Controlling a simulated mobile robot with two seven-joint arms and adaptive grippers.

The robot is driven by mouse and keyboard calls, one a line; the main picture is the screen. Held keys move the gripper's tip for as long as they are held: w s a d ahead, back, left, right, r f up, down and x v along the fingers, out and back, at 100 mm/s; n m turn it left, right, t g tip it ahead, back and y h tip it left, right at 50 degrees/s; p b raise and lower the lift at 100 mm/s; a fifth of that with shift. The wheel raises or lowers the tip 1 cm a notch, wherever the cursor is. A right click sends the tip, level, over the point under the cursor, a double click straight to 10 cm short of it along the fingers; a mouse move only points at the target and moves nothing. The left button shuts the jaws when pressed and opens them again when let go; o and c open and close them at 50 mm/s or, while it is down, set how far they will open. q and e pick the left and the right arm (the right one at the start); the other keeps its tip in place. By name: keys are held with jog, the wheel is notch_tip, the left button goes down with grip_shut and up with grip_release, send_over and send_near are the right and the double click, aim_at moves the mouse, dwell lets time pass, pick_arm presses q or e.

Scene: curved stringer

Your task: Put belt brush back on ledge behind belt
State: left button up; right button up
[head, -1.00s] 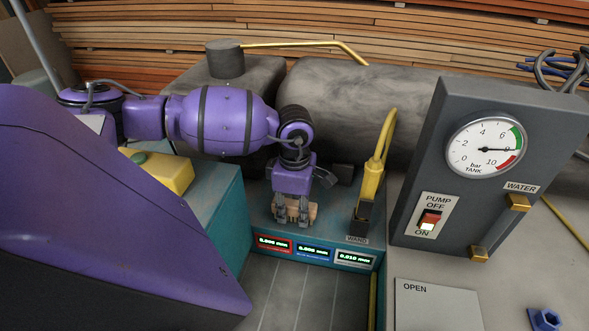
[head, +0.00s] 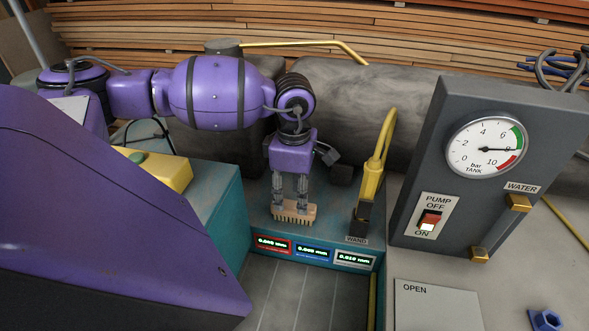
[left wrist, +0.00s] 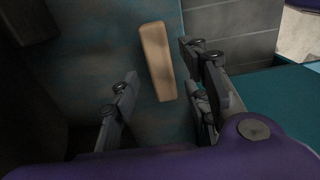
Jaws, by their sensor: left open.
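The belt brush (head: 295,212), a small wooden block with bristles along its front edge, lies on the teal ledge (head: 262,215) behind the grey belt (head: 300,295). It also shows in the left wrist view as a plain tan block (left wrist: 157,60). My left gripper (head: 290,195) is open above and just behind the brush in the head view. In the left wrist view its two fingers (left wrist: 165,95) stand apart on either side of the brush's near end, with clear gaps. My right gripper is not in view.
A yellow wand (head: 376,165) stands in its holder right of the brush. Three small displays (head: 313,252) line the ledge front. A yellow button box (head: 160,172) is at left. A grey pump panel (head: 480,180) with a gauge stands at right.

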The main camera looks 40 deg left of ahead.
aim_at(294, 204)
pick_arm(q)
notch_tip(294, 204, up, 6)
jog(key=shift+f, duration=0.1)
dwell(0.5)
